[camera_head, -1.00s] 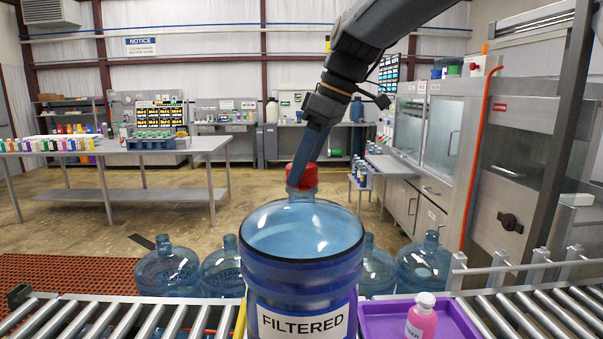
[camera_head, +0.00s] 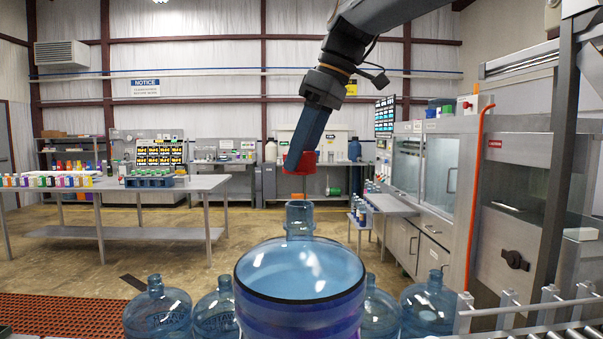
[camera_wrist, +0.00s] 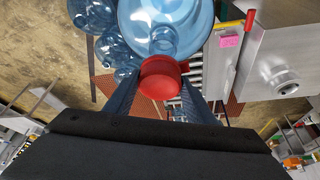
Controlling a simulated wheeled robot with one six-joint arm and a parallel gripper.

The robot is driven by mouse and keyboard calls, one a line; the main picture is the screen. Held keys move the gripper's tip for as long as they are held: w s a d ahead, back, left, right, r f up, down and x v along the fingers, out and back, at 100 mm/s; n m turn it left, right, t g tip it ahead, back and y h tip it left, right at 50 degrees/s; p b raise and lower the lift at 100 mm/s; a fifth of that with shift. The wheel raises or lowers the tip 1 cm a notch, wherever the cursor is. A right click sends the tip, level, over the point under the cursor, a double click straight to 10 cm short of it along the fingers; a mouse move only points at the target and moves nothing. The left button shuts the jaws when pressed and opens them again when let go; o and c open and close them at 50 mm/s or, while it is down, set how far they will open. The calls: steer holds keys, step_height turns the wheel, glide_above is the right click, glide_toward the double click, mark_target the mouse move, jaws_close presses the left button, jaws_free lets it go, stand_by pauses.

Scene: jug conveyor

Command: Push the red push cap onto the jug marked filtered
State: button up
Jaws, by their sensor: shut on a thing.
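The blue jug (camera_head: 300,272) stands upright at the bottom middle of the head view. Its neck (camera_head: 299,218) is uncapped. Its label is below the picture now; the earlier frame reads FILTERED. My gripper (camera_head: 301,158) is shut on the red push cap (camera_head: 299,169), above the neck with a clear gap between cap and neck. In the wrist view the cap (camera_wrist: 160,78) sits between the two blue fingers of my gripper (camera_wrist: 160,92). The jug (camera_wrist: 166,12) shows beyond the cap, with its neck partly hidden behind it.
Other blue jugs stand behind on both sides, such as one at left (camera_head: 157,310) and one at right (camera_head: 429,305). A metal guard rail (camera_head: 520,312) is at the lower right. A long steel table (camera_head: 130,190) stands farther back at left.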

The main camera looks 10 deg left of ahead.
steer(key=shift+f+b, duration=1.95)
steer(key=shift+f, duration=0.5)
steer(key=shift+f+b, duration=0.95)
steer(key=shift+f, duration=1.2)
stand_by(1.2)
steer(key=o, duration=1.7)
steer(key=shift+r, duration=0.15)
steer(key=shift+r+p, duration=3.8)
steer(key=shift+r, duration=0.2)
